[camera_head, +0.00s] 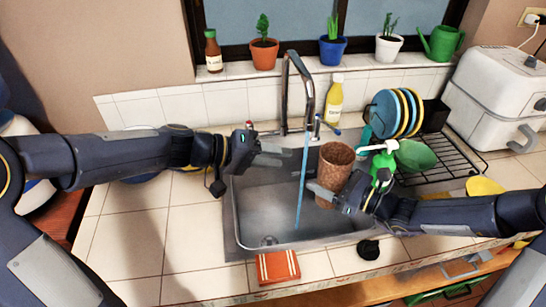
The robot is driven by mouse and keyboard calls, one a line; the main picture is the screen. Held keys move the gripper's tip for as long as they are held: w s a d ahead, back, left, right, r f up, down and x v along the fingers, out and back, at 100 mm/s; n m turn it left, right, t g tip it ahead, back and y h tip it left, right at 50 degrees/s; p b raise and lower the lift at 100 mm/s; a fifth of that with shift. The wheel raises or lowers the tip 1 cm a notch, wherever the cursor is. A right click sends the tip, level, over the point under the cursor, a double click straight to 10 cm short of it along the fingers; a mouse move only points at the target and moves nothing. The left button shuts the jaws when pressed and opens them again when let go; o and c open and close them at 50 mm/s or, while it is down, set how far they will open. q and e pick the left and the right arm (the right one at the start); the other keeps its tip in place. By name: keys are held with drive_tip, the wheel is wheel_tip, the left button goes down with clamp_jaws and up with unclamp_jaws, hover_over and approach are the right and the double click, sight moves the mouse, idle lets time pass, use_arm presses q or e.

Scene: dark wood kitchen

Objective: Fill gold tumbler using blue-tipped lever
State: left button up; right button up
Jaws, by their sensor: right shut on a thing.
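The gold tumbler (336,165) is a brown-gold, speckled cup, upright over the right part of the sink. My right gripper (325,192) is shut on the tumbler low on its side. A blue stream of water (302,180) runs from the tall faucet (299,65) into the sink, just left of the tumbler. The blue-tipped lever (334,130) is at the right of the faucet's base. A red tip (249,124) shows just above my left gripper (284,155), at the faucet's left. The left gripper looks open and empty over the sink's back left part.
The metal sink (240,215) is set in a tiled counter. A green-white spray bottle (381,165), a green bowl (416,154) and a dish rack with plates (384,112) crowd the right. A yellow bottle (334,98) stands behind. An orange cloth (277,267) lies in front.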

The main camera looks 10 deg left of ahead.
sight(331, 130)
use_arm(q)
drive_tip(key=shift+s, duration=0.2)
drive_tip(key=shift+c, duration=1)
drive_tip(key=shift+w+a+f+n, duration=0.15)
drive_tip(key=shift+w+f+n, duration=0.15)
drive_tip(key=shift+n, duration=0.3)
drive_tip(key=shift+c, duration=1.3)
drive_tip(key=w+f+n, duration=0.1)
drive_tip(key=n, duration=0.2)
drive_tip(key=w+a+f+n+t+h, duration=0.1)
drive_tip(key=w+f+n, duration=0.1)
drive_tip(key=n, duration=0.1)
drive_tip(key=w+f+n, duration=0.2)
drive_tip(key=n, duration=0.2)
drive_tip(key=shift+a+t+h, duration=0.4)
clamp_jaws()
drive_tip(key=w+a+f+n+t, duration=0.4)
drive_tip(key=w+f+n, duration=0.15)
drive_tip(key=n, duration=0.75)
drive_tip(key=shift+n+t+y, duration=0.3)
drive_tip(key=shift+n, duration=0.2)
drive_tip(key=x, duration=1.5)
drive_tip(key=f+x, duration=0.1)
drive_tip(key=x, duration=0.7)
drive_tip(key=shift+d, duration=0.2)
